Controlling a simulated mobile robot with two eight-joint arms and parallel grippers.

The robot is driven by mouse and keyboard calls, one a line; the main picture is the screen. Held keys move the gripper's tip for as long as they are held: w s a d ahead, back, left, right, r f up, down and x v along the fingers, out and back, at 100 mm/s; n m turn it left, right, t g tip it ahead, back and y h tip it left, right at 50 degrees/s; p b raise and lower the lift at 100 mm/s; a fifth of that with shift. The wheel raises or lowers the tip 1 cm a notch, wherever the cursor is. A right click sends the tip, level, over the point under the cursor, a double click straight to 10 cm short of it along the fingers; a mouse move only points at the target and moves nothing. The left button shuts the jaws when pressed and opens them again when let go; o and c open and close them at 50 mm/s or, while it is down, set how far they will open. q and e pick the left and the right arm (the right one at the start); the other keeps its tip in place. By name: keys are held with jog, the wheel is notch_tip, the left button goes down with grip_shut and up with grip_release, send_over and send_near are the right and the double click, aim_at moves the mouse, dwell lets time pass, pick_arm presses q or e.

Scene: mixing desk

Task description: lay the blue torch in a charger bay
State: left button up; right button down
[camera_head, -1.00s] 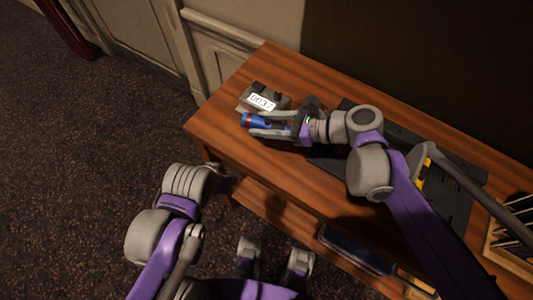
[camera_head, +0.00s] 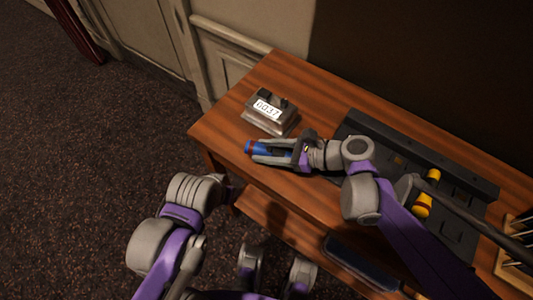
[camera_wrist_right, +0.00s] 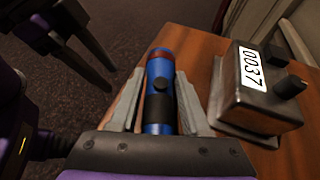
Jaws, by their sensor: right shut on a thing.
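The blue torch (camera_head: 258,147), with a red band near its end, is held in my right gripper (camera_head: 262,154) over the left part of the desk. The charger (camera_head: 462,226) is the long dark tray on the right half of the desk, partly hidden by my right arm. A yellow torch (camera_head: 422,206) lies in it, partly covered by the arm. My left gripper (camera_head: 230,188) is low beside the desk's left edge, mostly hidden; its finger gap is unclear.
A grey metal box (camera_head: 270,116) with a white "0037" label and dark knobs stands just behind the torch. A wooden rack (camera_head: 512,262) stands at the far right. A dark blue object (camera_head: 362,262) lies on the lower shelf. Bare desktop lies between box and charger.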

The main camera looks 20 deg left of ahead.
jog(key=shift+f, duration=1)
jog(key=shift+f, duration=0.1)
jog(key=shift+c, duration=1.8)
grip_release()
jog(key=shift+d, duration=0.1)
